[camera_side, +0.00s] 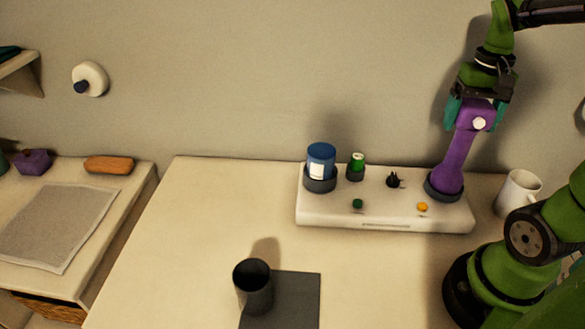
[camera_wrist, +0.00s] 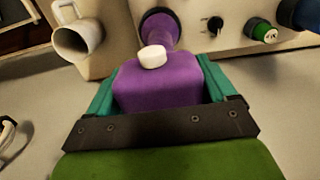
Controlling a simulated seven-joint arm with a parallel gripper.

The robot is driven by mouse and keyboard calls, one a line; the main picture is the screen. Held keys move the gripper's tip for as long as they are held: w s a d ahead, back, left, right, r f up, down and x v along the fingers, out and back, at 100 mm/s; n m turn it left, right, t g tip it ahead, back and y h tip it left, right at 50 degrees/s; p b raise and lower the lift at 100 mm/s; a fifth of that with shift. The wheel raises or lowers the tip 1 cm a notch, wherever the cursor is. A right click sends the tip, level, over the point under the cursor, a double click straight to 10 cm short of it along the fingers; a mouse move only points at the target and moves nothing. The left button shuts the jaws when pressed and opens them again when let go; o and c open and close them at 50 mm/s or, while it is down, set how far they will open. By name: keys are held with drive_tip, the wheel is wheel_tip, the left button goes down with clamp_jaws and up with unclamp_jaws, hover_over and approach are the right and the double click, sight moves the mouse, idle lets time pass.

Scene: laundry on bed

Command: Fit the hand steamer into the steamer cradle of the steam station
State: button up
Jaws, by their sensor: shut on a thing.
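The hand steamer (camera_side: 462,150) is purple with a white round knob. My gripper (camera_side: 474,108) is shut on its wide upper part, with teal fingers on both sides, also in the wrist view (camera_wrist: 165,90). The ring surrounds the lower end in both views. In the side view the steamer leans a little, top to the right. How deep it sits in the cradle is hidden.
The station also carries a blue bottle (camera_side: 321,158) in a dark cup, a small green bottle (camera_side: 357,164), a black knob (camera_side: 393,181) and two buttons. A white mug (camera_side: 516,194) stands close to the right. A dark cup (camera_side: 253,290) stands in front; the table's left is clear.

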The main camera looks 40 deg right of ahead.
drive_tip(key=shift+f, duration=0.7)
drive_tip(key=o, duration=1.9)
drive_tip(key=shift+c, duration=0.2)
wheel_tip(320, 180, up, 17)
drive_tip(key=w+f, duration=0.1)
drive_tip(key=w+f+t, duration=0.1)
drive_tip(key=f, duration=0.1)
drive_tip(key=shift+f+n+h, duration=0.1)
drive_tip(key=shift+n+h, duration=0.2)
drive_tip(key=shift+h, duration=0.1)
drive_tip(key=a+f+n+t+y, duration=0.1)
drive_tip(key=a+f+n+t, duration=0.1)
drive_tip(key=a, duration=0.7)
drive_tip(key=a+f+n+t+y, duration=0.1)
drive_tip(key=a+f+n+t, duration=0.1)
drive_tip(key=a+f+t, duration=0.2)
drive_tip(key=a+f, duration=0.3)
drive_tip(key=a, duration=0.3)
drive_tip(key=shift+w+f+y, duration=0.25)
drive_tip(key=shift+w+y, duration=0.15)
